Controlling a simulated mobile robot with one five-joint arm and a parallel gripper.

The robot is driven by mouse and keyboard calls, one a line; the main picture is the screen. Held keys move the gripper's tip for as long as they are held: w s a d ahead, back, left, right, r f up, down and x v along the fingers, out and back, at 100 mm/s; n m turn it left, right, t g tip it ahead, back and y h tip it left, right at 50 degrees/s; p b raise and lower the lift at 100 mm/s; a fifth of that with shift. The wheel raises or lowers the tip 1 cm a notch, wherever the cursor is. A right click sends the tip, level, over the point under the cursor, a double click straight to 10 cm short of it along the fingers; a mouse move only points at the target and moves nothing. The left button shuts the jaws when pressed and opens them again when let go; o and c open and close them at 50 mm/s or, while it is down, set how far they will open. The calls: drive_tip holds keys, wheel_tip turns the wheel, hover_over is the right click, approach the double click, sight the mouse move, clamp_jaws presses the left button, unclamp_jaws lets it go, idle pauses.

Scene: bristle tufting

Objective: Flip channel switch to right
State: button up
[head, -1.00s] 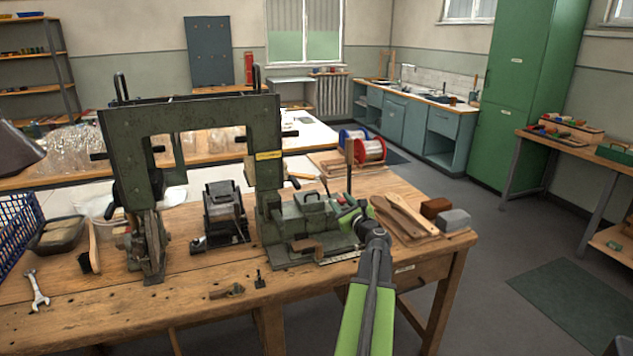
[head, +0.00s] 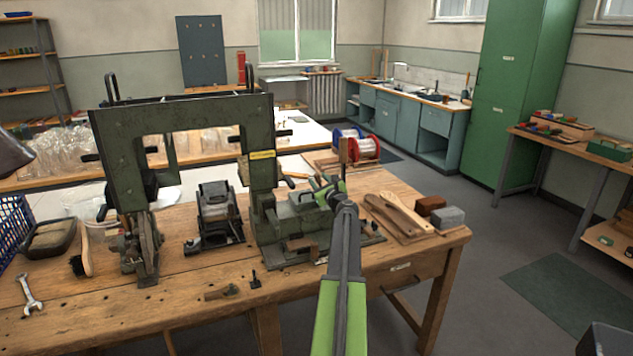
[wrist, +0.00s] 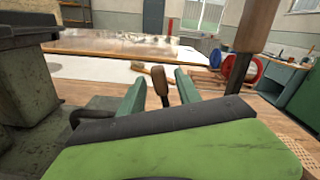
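In the wrist view, a small lever with a brown wooden knob (wrist: 160,84), which looks like the channel switch, stands nearly upright between my gripper's two green fingers (wrist: 160,92). Gaps show on both sides of the knob, so the fingers are apart around it and do not seem to touch it. The lever's lower end is hidden behind the gripper body. In the head view, my gripper (head: 327,188) is over the right end of the dark green tufting machine (head: 262,185). There my own gripper and arm hide the lever.
A taller wooden handle (wrist: 257,25) stands close to the right of my gripper. Wooden brush blanks (head: 402,215) and two blocks (head: 448,217) lie right of the machine. A wrench (head: 28,292) lies at the bench's left. The bench's front strip is mostly clear.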

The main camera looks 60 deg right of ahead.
drive_tip(key=shift+x, duration=0.95)
clamp_jaws()
drive_tip(key=shift+a, duration=0.1)
idle(0.5)
